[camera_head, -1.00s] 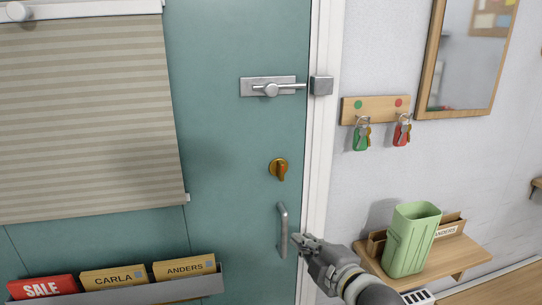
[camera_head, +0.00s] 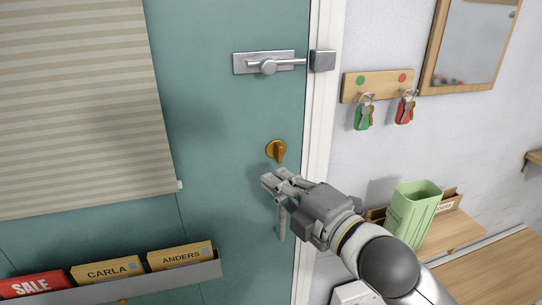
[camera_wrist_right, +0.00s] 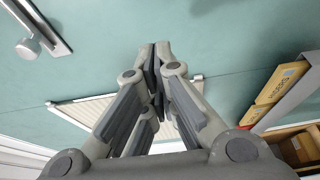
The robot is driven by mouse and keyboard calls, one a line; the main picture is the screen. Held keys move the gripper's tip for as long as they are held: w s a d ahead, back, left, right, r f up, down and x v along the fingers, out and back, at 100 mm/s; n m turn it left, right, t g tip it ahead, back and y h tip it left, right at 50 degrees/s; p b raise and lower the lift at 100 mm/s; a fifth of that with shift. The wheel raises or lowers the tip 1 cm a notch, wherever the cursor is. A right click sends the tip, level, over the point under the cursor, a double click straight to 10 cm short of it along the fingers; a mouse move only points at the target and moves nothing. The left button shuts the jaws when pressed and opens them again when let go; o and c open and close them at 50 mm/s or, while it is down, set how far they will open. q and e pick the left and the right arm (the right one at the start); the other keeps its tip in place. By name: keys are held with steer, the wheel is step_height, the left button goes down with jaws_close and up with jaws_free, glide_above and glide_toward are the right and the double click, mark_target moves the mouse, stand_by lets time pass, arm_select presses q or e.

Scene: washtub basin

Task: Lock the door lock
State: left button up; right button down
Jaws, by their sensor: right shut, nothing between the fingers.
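The teal door (camera_head: 215,90) carries a brass thumb-turn lock (camera_head: 276,151), its knob pointing straight down. Above it is a silver slide bolt (camera_head: 268,64), its rod reaching right to a catch block (camera_head: 322,60) on the white frame. The door handle (camera_head: 282,222) is partly hidden behind my right gripper. My right gripper (camera_head: 273,178) is shut and empty, just below the brass lock; I cannot tell if it touches the door. In the right wrist view the gripper's fingers (camera_wrist_right: 155,60) meet, and a silver fitting (camera_wrist_right: 28,48) shows at upper left. My left gripper is not in view.
A wooden key rack (camera_head: 378,86) with green and red key tags hangs right of the frame, beside a mirror (camera_head: 470,50). A green bin (camera_head: 412,215) stands on a wooden shelf. A blind (camera_head: 80,110) and a file holder (camera_head: 130,282) are on the door's left.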

mark_target(279, 153)
steer(key=w+a+p, duration=0.1)
steer(key=w, duration=0.1)
steer(key=w+a+p, duration=0.1)
steer(key=w, duration=0.2)
steer(key=w+p, duration=0.1)
steer(key=w, duration=0.2)
steer(key=shift+w+a+p, duration=0.15)
steer(key=shift+a+p, duration=0.25)
steer(key=shift+d, duration=0.65)
steer(key=shift+a, duration=0.1)
steer(key=shift+w+a, duration=0.1)
steer(key=shift+m, duration=0.3)
